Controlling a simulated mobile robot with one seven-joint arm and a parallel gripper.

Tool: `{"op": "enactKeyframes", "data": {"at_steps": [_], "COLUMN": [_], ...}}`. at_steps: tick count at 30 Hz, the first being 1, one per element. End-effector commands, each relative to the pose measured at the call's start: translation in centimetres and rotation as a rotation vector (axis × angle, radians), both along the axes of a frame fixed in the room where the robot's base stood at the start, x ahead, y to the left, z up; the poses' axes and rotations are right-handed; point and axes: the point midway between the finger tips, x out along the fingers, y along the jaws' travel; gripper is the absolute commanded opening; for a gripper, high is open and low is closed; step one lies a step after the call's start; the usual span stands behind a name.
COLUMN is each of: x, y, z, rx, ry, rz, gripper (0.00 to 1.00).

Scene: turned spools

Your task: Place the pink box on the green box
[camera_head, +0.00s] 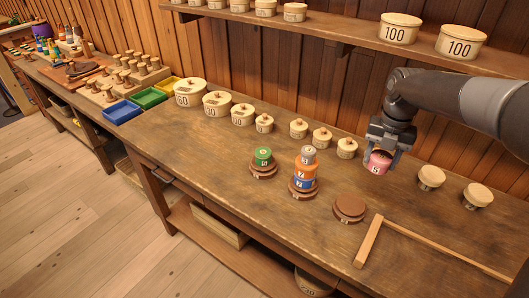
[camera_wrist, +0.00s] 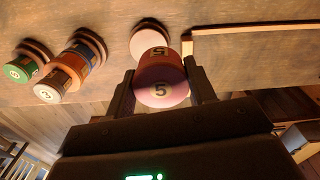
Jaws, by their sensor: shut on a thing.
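The pink box (camera_head: 376,168) is a short round piece marked 5. My gripper (camera_head: 379,155) is shut on it and holds it at the right of the bench, near the pale-topped pots. In the wrist view the pink box (camera_wrist: 162,90) sits between both fingers. The green box (camera_head: 263,157) is a small round piece on a dark brown round stand (camera_head: 263,172), left of my gripper and well apart from it. The green box (camera_wrist: 21,69) also shows at the left of the wrist view, with nothing on top of it.
A stack of orange and blue pieces (camera_head: 304,178) with a grey top stands between the green box and my gripper. An empty brown stand (camera_head: 349,208) is right of it. A wooden edge strip (camera_head: 369,241) lies front right. Lidded pots (camera_head: 264,123) line the back.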

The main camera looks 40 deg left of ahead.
Motion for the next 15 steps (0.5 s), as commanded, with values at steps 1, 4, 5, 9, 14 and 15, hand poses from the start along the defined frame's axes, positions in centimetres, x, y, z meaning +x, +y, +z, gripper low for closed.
{"op": "enactKeyframes", "data": {"at_steps": [1, 4, 5, 9, 14, 15], "x": [0.4, 1.1, 1.3, 1.9, 1.9, 1.8], "y": [1.7, 4.3, 5.2, 9.3, 14.3, 15.5], "z": [0.2, 0.7, 0.8, 1.3, 1.7, 1.7], "rx": [0.002, 0.002, 0.002, 0.002, 0.001, 0.001], "ry": [-0.001, -0.001, 0.000, -0.001, 0.000, -0.001], "rz": [0.009, 0.013, 0.013, 0.019, 0.026, 0.029], "gripper": [0.28, 0.28, 0.28, 0.28, 0.28, 0.28]}}
